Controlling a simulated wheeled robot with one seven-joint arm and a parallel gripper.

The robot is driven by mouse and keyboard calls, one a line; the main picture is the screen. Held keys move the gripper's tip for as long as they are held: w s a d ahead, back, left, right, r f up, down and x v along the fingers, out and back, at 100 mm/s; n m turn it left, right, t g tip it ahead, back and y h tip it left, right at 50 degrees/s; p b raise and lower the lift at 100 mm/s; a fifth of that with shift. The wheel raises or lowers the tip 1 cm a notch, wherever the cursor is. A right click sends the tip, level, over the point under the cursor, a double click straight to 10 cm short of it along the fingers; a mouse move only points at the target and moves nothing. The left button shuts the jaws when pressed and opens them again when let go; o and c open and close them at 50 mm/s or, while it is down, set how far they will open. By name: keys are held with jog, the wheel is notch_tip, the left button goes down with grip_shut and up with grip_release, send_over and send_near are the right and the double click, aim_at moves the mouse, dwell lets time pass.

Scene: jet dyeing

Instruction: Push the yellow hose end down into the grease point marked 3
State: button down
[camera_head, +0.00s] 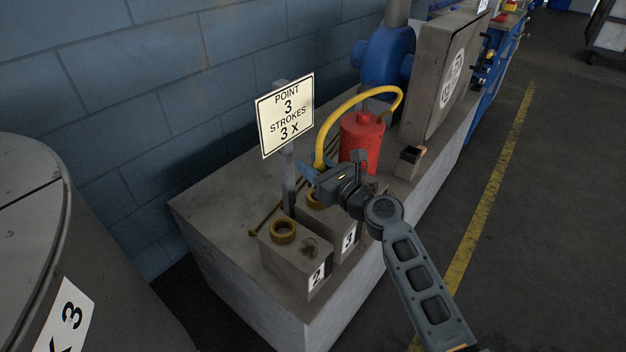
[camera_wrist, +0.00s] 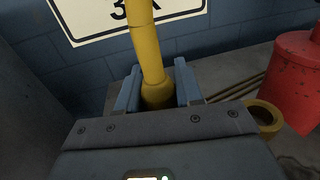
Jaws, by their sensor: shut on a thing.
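The yellow hose (camera_head: 362,93) arcs from the red grease canister (camera_head: 362,138) over to my gripper (camera_head: 312,173). In the wrist view the hose (camera_wrist: 147,45) runs down between the two blue-grey fingers (camera_wrist: 157,92), which are shut on its thicker end. The grease point marked 3 is a grey block (camera_head: 347,241) with a yellow ring (camera_head: 315,201) on top, partly hidden by my gripper. My gripper appears just above this ring. The hose's lower tip is hidden, so I cannot tell whether it touches the ring.
The block marked 2 (camera_head: 316,277), with its yellow ring (camera_head: 283,231), stands in front. A sign on a post (camera_head: 286,115) reads "POINT 3 STROKES 3 X". Another yellow ring (camera_wrist: 264,116) shows in the wrist view near the red canister. A blue wall (camera_head: 130,100) stands behind.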

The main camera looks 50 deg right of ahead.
jog(key=shift+f+b, duration=1.05)
jog(key=shift+f, duration=0.9)
jog(key=shift+f, duration=0.1)
jog(key=c, duration=0.7)
grip_release()
jog(key=shift+c, duration=0.2)
jog(key=shift+r, duration=0.25)
jog(key=s, duration=0.4)
jog(key=s+a, duration=0.1)
jog(key=s, duration=0.3)
jog(key=s+a, duration=0.1)
jog(key=s, duration=0.3)
jog(key=shift+f, duration=0.15)
